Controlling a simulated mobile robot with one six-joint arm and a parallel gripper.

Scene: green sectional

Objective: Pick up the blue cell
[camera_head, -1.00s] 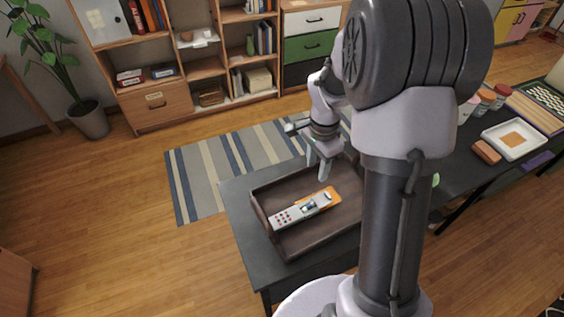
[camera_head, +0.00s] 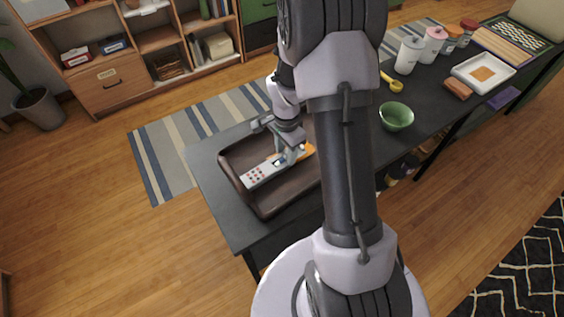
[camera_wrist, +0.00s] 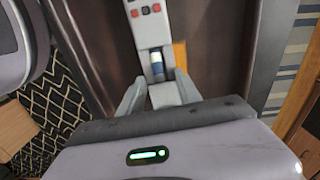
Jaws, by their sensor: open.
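The blue cell (camera_wrist: 157,64) is a small cylinder with a blue band and a pale end. It lies in the open bay of a light grey remote (camera_wrist: 149,25) with red and dark buttons. The remote (camera_head: 258,174) lies in a brown wooden tray (camera_head: 263,211) on the dark table. My gripper (camera_wrist: 160,88) is open, its two pale fingers low over the bay end of the remote, on either side of it in the wrist view. The cell is just ahead of the fingertips there. In the head view my gripper (camera_head: 287,161) largely hides the cell.
An orange flat piece (camera_wrist: 181,54) lies beside the remote in the tray. The tray's walls surround my gripper. A green bowl (camera_head: 396,116), a yellow scoop (camera_head: 391,83), several jars and a white tray (camera_head: 483,75) stand farther right on the table.

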